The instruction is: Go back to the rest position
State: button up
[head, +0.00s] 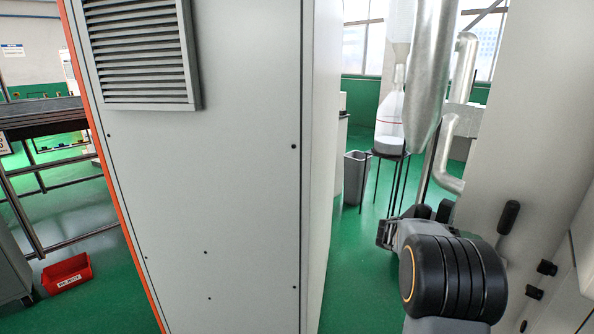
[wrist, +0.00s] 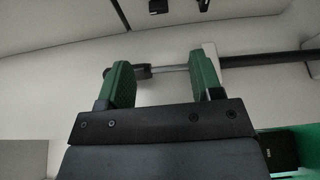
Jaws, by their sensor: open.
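My gripper (wrist: 163,76) shows in the wrist view with its two green fingers wide apart and nothing between them. A pale machine surface with a dark bar and a grey rod lies beyond the fingers. I cannot tell whether the fingertips touch anything there. In the head view my arm is at the lower right, in front of a pale panel, and its fingers are hard to make out. No foil tray is in view.
A tall grey cabinet (head: 240,190) with a vent fills the middle of the head view. A red bin (head: 67,274) sits on the green floor at left. A grey waste bin (head: 354,178) and a stand with a clear vessel (head: 390,120) are behind my arm.

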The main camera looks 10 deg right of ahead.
jog(key=s+a+f+n+t+y+p, duration=0.2)
jog(key=s+a+f+n+t+y, duration=0.15)
jog(key=a+f+y, duration=0.5)
jog(key=s+a+r+t+y+p, duration=0.1)
jog(key=a+r+t+y, duration=0.1)
jog(key=a, duration=0.5)
jog(key=s+a+r+n+t+y+p, duration=0.1)
jog(key=s+a+r+t+y+p, duration=0.1)
jog(key=a, duration=0.6)
jog(key=s+a+r+n+t+y+p, duration=0.1)
jog(key=s+a+r+t+y+p, duration=0.1)
jog(key=a+t, duration=0.3)
jog(key=a+r, duration=0.1)
jog(key=a, duration=0.2)
jog(key=shift+r, duration=0.2)
jog(key=shift+a+r+n+t+y, duration=0.25)
jog(key=shift+r, duration=0.05)
